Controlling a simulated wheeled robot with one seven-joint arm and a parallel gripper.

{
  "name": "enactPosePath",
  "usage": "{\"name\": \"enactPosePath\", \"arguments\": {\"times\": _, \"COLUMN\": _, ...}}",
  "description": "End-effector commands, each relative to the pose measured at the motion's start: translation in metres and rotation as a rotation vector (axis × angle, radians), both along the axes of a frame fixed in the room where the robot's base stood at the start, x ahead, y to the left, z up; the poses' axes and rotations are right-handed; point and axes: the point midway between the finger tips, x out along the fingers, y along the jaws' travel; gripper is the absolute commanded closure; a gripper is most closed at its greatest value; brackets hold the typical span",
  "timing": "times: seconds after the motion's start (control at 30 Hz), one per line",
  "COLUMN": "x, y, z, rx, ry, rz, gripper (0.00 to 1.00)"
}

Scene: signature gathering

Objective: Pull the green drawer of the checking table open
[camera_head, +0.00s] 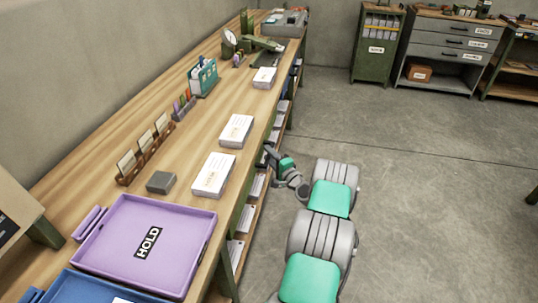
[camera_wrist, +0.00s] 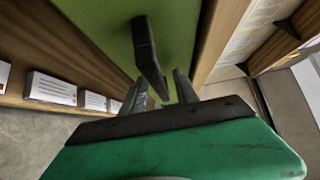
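The green drawer front (camera_wrist: 190,30) fills the upper middle of the wrist view, between wooden edges of the checking table. A black bar handle (camera_wrist: 150,58) stands out from it. My gripper (camera_wrist: 160,80) is open, with one finger on each side of the handle's near end. Green shows between the handle and the right finger; I cannot tell whether the left finger touches it. In the head view my gripper (camera_head: 268,153) is at the front edge of the long wooden table (camera_head: 200,135). The drawer front is hidden there, and how far it stands out is unclear.
A purple HOLD tray (camera_head: 185,265), card stacks (camera_head: 213,174) and a green holder (camera_head: 202,78) stand on the tabletop. More card stacks (camera_wrist: 50,88) lie on a shelf below. The floor (camera_head: 430,180) to the right is clear. Cabinets (camera_head: 440,50) stand at the back.

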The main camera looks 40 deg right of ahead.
Motion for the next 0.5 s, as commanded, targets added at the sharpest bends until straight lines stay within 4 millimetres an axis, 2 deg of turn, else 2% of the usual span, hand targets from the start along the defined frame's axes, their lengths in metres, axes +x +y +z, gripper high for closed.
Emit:
{"name": "enactPosePath", "arguments": {"times": 0.27, "x": 0.0029, "y": -0.0024, "z": -0.0006, "rx": 0.001, "ry": 0.001, "rz": -0.004, "gripper": 0.64}}
{"name": "enactPosePath", "arguments": {"times": 0.5, "x": 0.0027, "y": -0.0025, "z": -0.0004, "rx": 0.001, "ry": 0.001, "rz": -0.004, "gripper": 0.82}}
